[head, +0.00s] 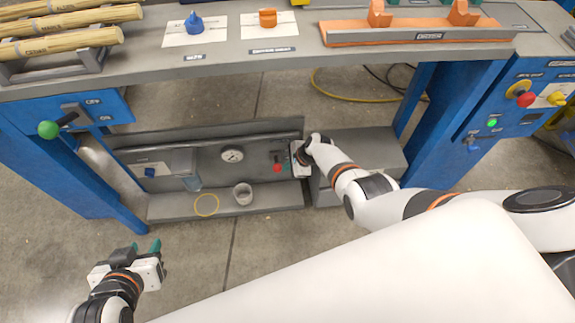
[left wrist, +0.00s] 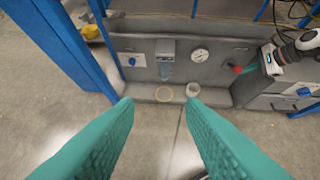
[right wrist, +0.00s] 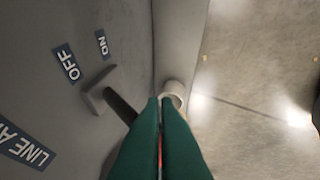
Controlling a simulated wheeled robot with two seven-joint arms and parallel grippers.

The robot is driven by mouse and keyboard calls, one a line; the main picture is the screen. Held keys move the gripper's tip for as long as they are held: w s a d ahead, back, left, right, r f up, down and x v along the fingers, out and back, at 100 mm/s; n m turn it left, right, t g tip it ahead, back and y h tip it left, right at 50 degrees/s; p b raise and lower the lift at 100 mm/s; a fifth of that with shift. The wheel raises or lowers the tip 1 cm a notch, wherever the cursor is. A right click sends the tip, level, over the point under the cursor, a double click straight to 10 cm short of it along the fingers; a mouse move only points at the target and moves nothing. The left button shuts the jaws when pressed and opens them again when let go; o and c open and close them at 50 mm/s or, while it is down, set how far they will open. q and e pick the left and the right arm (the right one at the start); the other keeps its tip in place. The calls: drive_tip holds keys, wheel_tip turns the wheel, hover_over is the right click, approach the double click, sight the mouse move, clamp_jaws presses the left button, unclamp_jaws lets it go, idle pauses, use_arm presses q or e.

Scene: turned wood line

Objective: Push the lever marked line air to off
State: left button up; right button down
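The line air lever has a red knob (head: 277,168) and sits at the right end of the low grey panel. In the right wrist view its black shaft (right wrist: 121,108) runs from a grey hub towards my fingers. The OFF label (right wrist: 67,63), ON label (right wrist: 101,43) and LINE AIR label (right wrist: 25,145) are beside it. My right gripper (right wrist: 160,98) is shut in front of the knob, with a red sliver showing between the fingers. Contact is unclear. The knob also shows in the left wrist view (left wrist: 237,69). My left gripper (head: 148,247) is open and empty over the floor.
The low panel carries a gauge (head: 232,155) and a blue knob (head: 150,172). A grey cup (head: 243,193) and a yellow ring (head: 206,205) are on its shelf. Blue legs flank the panel; the floor in front is clear.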

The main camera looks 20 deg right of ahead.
use_arm(q)
drive_tip(key=shift+s+a+f+g, duration=0.3)
drive_tip(key=shift+s+f+g, duration=0.25)
drive_tip(key=shift+s, duration=0.2)
use_arm(e)
drive_tip(key=shift+a+r, duration=0.1)
drive_tip(key=shift+r, duration=0.15)
use_arm(q)
drive_tip(key=shift+a, duration=0.1)
